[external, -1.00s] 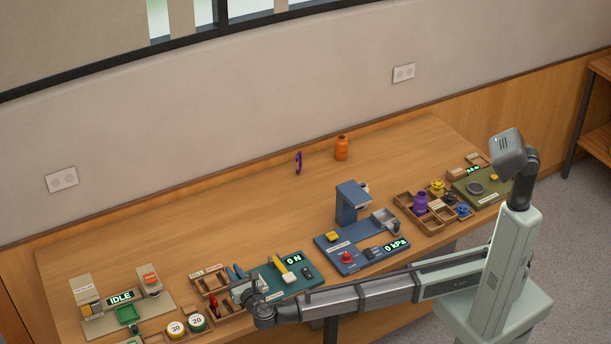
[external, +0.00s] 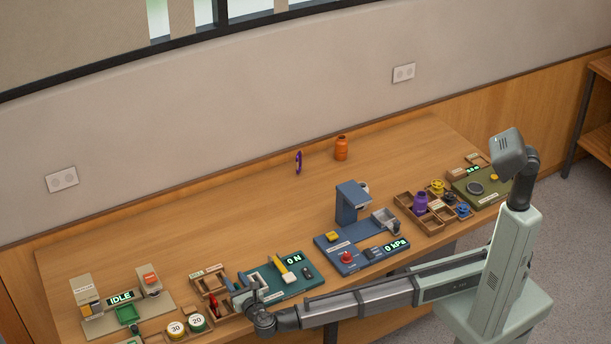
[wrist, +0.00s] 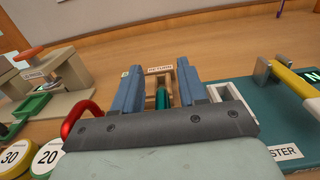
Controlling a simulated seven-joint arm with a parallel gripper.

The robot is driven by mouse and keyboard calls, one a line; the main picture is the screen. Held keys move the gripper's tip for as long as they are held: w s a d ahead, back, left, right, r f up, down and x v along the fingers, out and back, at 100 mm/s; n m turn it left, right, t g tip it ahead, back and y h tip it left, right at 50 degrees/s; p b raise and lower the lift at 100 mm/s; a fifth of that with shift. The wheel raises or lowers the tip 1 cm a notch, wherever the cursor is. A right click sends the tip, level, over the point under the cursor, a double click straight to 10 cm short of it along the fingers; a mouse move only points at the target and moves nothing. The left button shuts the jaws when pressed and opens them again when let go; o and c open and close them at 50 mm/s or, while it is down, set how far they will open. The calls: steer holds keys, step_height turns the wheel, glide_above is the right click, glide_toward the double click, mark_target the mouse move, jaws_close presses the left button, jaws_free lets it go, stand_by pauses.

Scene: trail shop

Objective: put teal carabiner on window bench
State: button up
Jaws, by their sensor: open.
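A teal piece (wrist: 160,97), likely the teal carabiner, shows between my fingers in the wrist view, in front of a wooden tray divider. Its lower part is hidden behind my gripper's body. My gripper (wrist: 161,88) is open, one blue finger on each side of the teal piece; I cannot tell whether either touches it. In the external view my gripper (external: 241,284) is low over the wooden tray at the front of the bench, and I cannot make out the teal carabiner there. The long wooden bench (external: 190,240) runs under the window.
A red carabiner (wrist: 80,117) stands just left of my gripper. A teal tester board (external: 300,290) is close on the right, round weights (external: 176,329) on the left. A purple carabiner (external: 298,162) and orange bottle (external: 341,149) stand at the back. The bench's middle is clear.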

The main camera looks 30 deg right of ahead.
steer(key=shift+f, duration=0.1)
steer(key=shift+s+f, duration=0.1)
steer(key=shift+s, duration=0.1)
steer(key=s, duration=1.3)
steer(key=shift+s+d, duration=0.1)
steer(key=shift+d, duration=0.3)
steer(key=shift+s, duration=0.1)
steer(key=shift+w+a+f, duration=0.1)
steer(key=shift+w+a, duration=0.05)
steer(key=shift+w, duration=2)
steer(key=shift+w+a, duration=0.15)
steer(key=shift+w, duration=2.05)
steer(key=shift+w+a+f, duration=0.1)
steer(key=shift+w+a, duration=0.05)
steer(key=shift+w, duration=2)
jaws_close()
